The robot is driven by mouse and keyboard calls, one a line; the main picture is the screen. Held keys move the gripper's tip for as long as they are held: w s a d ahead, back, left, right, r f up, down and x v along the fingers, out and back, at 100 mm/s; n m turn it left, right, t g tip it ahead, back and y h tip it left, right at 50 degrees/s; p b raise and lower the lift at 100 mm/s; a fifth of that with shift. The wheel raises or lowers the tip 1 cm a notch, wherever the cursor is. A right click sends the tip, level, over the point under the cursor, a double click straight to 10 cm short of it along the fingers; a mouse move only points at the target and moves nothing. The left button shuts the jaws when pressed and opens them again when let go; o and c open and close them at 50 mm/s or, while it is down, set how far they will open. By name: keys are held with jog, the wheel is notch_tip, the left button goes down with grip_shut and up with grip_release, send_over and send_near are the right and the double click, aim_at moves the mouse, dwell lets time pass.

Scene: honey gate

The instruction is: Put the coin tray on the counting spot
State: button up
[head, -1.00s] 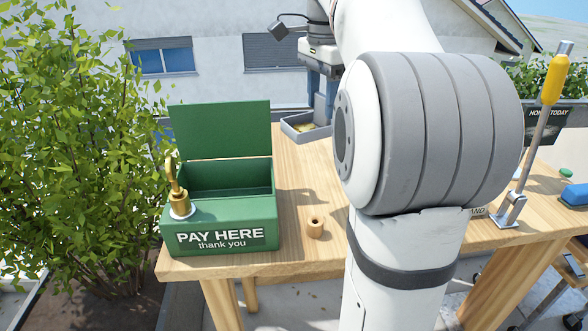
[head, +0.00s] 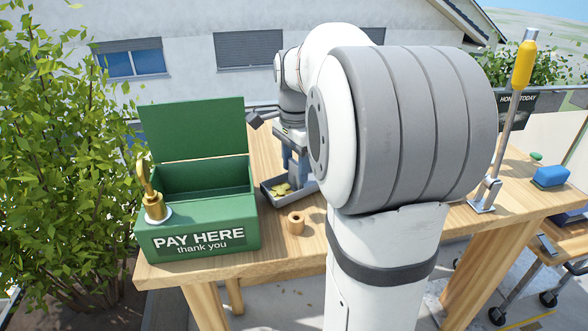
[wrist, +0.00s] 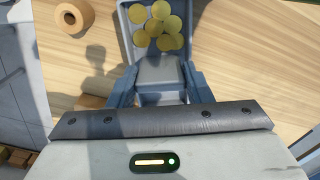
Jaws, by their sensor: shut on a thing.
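The coin tray (head: 266,195) is a small grey open tray with several gold coins in it. My gripper (head: 298,176) is shut on it, and my arm hides its right part in the head view. In the wrist view the tray (wrist: 126,42) points away from the jaws (wrist: 160,88), which close on a grey block at its near end. It is over the wooden table, right of the green box; I cannot tell whether it touches the tabletop. I cannot make out a marked counting spot in either view.
The green "PAY HERE" box (head: 205,222) stands open at the table's left, with a brass padlock (head: 150,190) on it. A small wooden ring (head: 296,223) stands just in front of the tray. A yellow-handled lever (head: 523,65) and blue block (head: 550,176) are at right.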

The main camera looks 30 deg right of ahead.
aim_at(295, 162)
jog(key=shift+f, duration=0.6)
jog(key=shift+f, duration=0.25)
jog(key=o, duration=1.3)
jog(key=shift+r, duration=0.1)
notch_tip(295, 162, up, 12)
jog(key=shift+r, duration=0.15)
